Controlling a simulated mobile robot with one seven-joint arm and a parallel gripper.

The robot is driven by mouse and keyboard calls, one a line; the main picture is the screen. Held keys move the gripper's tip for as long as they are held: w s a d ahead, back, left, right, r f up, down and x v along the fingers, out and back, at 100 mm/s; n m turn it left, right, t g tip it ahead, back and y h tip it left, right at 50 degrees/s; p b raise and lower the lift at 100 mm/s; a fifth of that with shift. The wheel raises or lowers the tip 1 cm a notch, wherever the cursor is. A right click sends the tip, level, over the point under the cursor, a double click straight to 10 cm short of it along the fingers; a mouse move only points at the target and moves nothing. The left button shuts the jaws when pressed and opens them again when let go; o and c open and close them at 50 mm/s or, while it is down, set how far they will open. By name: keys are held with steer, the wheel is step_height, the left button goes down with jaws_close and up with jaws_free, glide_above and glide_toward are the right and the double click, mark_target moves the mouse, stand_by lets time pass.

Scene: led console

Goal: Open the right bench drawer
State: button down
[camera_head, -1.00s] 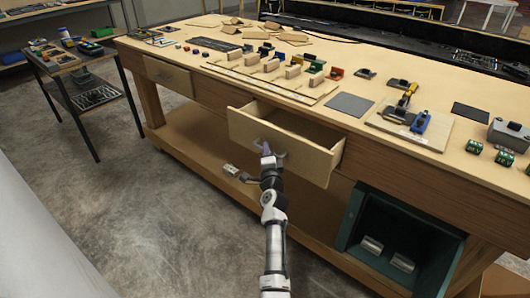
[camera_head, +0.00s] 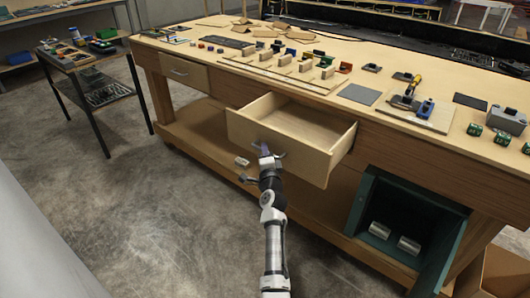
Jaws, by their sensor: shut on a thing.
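The right bench drawer (camera_head: 300,155) is pulled well out from the front of the wooden bench (camera_head: 385,155). Its pale wooden inside shows, and it looks empty. My gripper (camera_head: 268,156) is at the drawer's front face, shut on the drawer handle (camera_head: 279,154). The jaws and my wrist hide part of the handle. The left bench drawer (camera_head: 184,72) is closed, with a thin handle on its front.
Wooden blocks, coloured parts and a board with a yellow-handled tool (camera_head: 413,88) lie on the bench top. A green open cabinet (camera_head: 362,205) stands below right. A side table (camera_head: 72,62) stands at left. The floor (camera_head: 150,200) before the bench is clear.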

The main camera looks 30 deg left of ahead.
steer(key=shift+s, duration=0.1)
stand_by(0.3)
steer(key=c, duration=1.5)
jaws_free()
steer(key=v, duration=1.3)
steer(key=shift+s+d+p, duration=0.3)
